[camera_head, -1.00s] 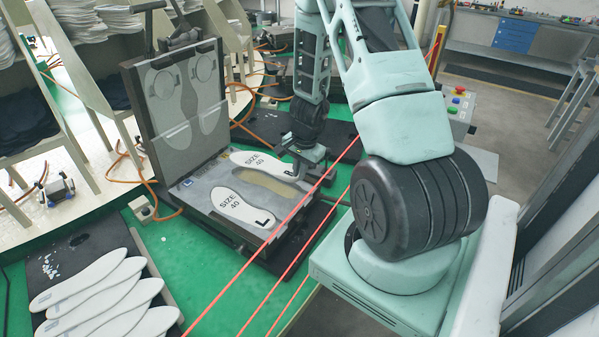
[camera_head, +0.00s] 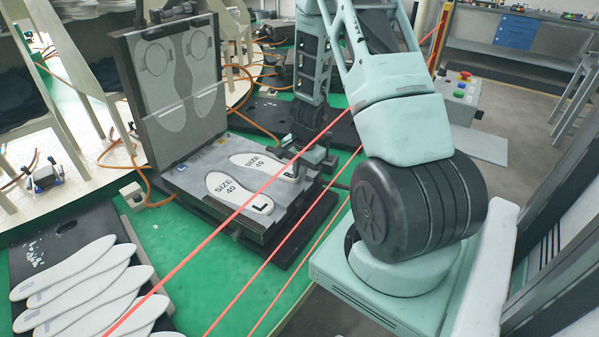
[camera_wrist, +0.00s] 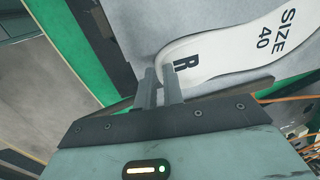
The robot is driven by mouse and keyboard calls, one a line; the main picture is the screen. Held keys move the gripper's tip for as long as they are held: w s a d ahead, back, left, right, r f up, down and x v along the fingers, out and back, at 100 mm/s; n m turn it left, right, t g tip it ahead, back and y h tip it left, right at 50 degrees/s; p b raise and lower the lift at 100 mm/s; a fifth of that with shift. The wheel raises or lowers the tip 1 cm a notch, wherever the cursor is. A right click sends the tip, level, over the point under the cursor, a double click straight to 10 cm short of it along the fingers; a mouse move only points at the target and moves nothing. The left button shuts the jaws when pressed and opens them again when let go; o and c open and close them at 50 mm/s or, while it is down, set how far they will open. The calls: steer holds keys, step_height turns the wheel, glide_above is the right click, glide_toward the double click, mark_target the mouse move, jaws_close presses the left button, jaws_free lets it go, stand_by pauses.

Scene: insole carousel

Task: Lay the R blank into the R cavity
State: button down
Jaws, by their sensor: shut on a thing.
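The R blank, a white insole marked SIZE 40 (camera_head: 258,163), lies over the right-hand place of the open mould's lower plate (camera_head: 185,182). Its R heel end shows in the wrist view (camera_wrist: 220,50). My gripper (camera_wrist: 162,82) is shut on the heel edge of the R blank; it also shows in the head view (camera_head: 292,168). The R cavity is hidden beneath the blank, and I cannot tell whether the blank is fully down in it. A matching L insole (camera_head: 235,190) lies flat beside it in the lower plate.
The mould's upright lid (camera_head: 172,85) stands open behind the lower plate. Several white blanks (camera_head: 75,285) lie fanned on a dark tray at lower left. Green table surface (camera_head: 200,270) is clear in front. Red lines cross the head view.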

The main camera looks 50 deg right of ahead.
steer(key=shift+f, duration=0.35)
steer(key=c, duration=1.4)
jaws_free()
steer(key=shift+c, duration=0.2)
steer(key=shift+r, duration=0.15)
step_height(320, 180, up, 17)
steer(key=s+p, duration=0.2)
steer(key=shift+s+p, duration=0.2)
steer(key=shift+p, duration=0.2)
steer(key=shift+d, duration=0.1)
